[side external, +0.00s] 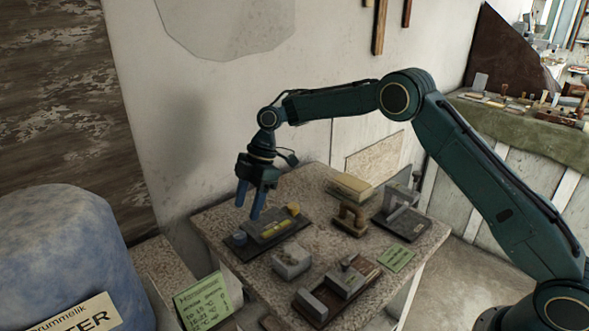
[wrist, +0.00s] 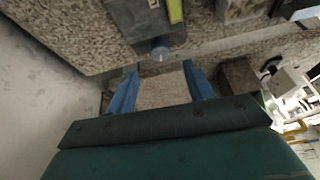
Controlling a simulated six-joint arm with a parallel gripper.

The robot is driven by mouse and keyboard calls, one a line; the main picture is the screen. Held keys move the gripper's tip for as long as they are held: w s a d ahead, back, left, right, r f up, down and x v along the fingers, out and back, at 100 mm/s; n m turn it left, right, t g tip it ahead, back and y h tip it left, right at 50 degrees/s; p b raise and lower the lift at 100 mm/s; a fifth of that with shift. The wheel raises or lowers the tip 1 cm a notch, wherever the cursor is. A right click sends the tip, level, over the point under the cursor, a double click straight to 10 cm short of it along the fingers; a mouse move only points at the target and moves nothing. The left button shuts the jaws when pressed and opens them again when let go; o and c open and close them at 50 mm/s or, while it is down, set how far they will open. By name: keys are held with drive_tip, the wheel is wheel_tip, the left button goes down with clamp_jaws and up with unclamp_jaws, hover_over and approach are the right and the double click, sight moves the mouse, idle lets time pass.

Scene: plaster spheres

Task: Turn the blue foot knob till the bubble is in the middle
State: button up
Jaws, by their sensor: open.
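The level (side external: 270,232) is a dark plate bearing a grey block with a yellow vial (side external: 275,228), at the left of the stone-topped table. Its blue foot knob (side external: 240,238) is at the plate's left end, and a yellow knob (side external: 293,208) at the right end. In the wrist view the knob (wrist: 160,53) shows as a small bluish disc at the plate's edge, just beyond my fingertips. The vial's end (wrist: 175,10) is at the top edge; the bubble cannot be made out. My gripper (side external: 247,212) is open and empty, pointing down above the knob's side of the level, with blue fingers (wrist: 160,72).
On the table (side external: 225,217), a grey block (side external: 291,261), a wooden piece (side external: 350,219), a yellowish block (side external: 349,187), a metal fixture (side external: 401,211) and a dark tray (side external: 362,267) stand near the level. A green card (side external: 203,302) stands in front left.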

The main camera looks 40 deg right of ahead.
sight(240, 234)
drive_tip(key=x, duration=0.7)
drive_tip(key=shift+f, duration=0.2)
drive_tip(key=c, duration=1)
